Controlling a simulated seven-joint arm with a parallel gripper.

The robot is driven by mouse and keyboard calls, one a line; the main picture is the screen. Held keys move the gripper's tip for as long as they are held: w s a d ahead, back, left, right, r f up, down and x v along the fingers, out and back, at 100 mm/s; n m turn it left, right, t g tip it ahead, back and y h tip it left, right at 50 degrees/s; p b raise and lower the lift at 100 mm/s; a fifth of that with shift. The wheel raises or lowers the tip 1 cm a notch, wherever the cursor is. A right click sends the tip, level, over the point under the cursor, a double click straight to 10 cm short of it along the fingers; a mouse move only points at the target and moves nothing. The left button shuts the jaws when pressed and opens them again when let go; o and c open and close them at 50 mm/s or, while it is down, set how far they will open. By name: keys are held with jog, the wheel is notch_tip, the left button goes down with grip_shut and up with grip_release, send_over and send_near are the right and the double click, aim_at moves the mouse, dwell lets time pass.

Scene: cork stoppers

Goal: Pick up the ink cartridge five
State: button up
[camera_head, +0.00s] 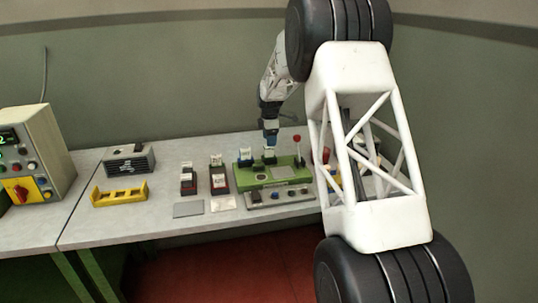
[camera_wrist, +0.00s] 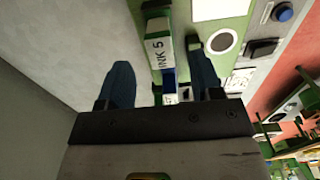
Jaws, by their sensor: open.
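The ink cartridge five is a slim white block with green parts and an "INK 5" label (camera_wrist: 158,52) in the wrist view. In the head view it appears to be the small green-topped block (camera_head: 270,155) at the back of the green fixture (camera_head: 243,181). My gripper (camera_head: 270,138) is above it, pointing down. In the wrist view my gripper (camera_wrist: 160,72) is open, with one dark blue finger on each side of the cartridge's line. The right finger looks closer to it than the left. Whether either finger touches it I cannot tell.
A red-knobbed lever (camera_head: 297,139) stands to the right. Two dark labelled holders (camera_head: 188,181) (camera_head: 219,180) and a yellow rack (camera_head: 119,194) are further left.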

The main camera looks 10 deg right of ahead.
aim_at(269, 151)
jog(key=shift+f, duration=0.65)
jog(key=shift+f, duration=0.15)
jog(key=shift+a+f, duration=0.15)
jog(key=shift+f, duration=2.3)
jog(key=c, duration=1.1)
jog(key=shift+r, duration=0.1)
